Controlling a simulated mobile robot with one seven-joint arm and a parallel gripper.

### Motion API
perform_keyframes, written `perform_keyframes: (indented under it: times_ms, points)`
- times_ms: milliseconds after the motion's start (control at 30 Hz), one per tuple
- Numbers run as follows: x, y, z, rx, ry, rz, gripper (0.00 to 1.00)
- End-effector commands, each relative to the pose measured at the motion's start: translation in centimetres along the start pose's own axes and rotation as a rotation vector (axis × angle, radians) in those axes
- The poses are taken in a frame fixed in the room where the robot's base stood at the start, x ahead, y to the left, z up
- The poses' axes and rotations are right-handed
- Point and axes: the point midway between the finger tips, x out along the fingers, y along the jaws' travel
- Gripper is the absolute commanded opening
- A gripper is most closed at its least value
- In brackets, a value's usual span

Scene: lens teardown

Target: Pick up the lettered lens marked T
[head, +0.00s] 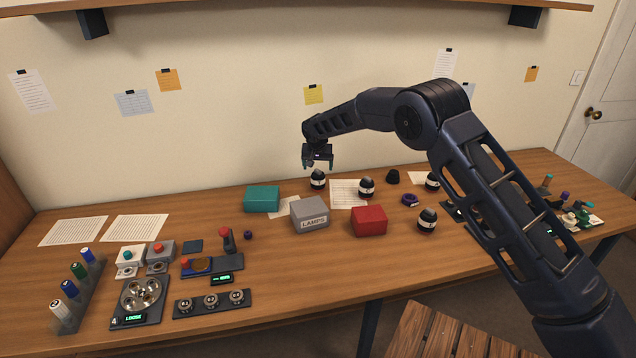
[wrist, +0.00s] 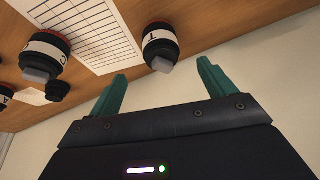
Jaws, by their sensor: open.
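The lens marked T (wrist: 160,50) is a black cylinder with a white lettered band, a dark red ring and a grey end. In the head view it appears to be the black lens (head: 318,180) on the table just below my gripper (head: 318,165), its letter too small to read there. My gripper is open and empty, its teal fingers (wrist: 162,72) apart. In the wrist view the T lens lies beyond the fingertips, between their lines, and I see no contact.
A lens marked C (wrist: 46,54) and a plain black piece (head: 392,177) stand to the right in the head view. Another banded lens (head: 428,220) is nearer the front. A teal box (head: 262,198), a grey LAMPS box (head: 310,214) and a red box (head: 369,220) stand nearby.

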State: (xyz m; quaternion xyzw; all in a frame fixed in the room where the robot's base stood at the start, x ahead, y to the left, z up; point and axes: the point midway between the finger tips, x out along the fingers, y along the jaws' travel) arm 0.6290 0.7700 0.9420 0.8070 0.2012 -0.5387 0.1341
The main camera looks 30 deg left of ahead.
Motion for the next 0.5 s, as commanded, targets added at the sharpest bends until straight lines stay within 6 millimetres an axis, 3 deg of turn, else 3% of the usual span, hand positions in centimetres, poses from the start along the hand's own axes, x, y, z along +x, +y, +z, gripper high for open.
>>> perform_keyframes:
  times_ms: [200,500]
  points:
    - [3.3,0.0,0.1,0.0,-0.001,0.001,0.83]
    - [5.2,0.0,0.0,-0.001,-0.002,0.001,0.83]
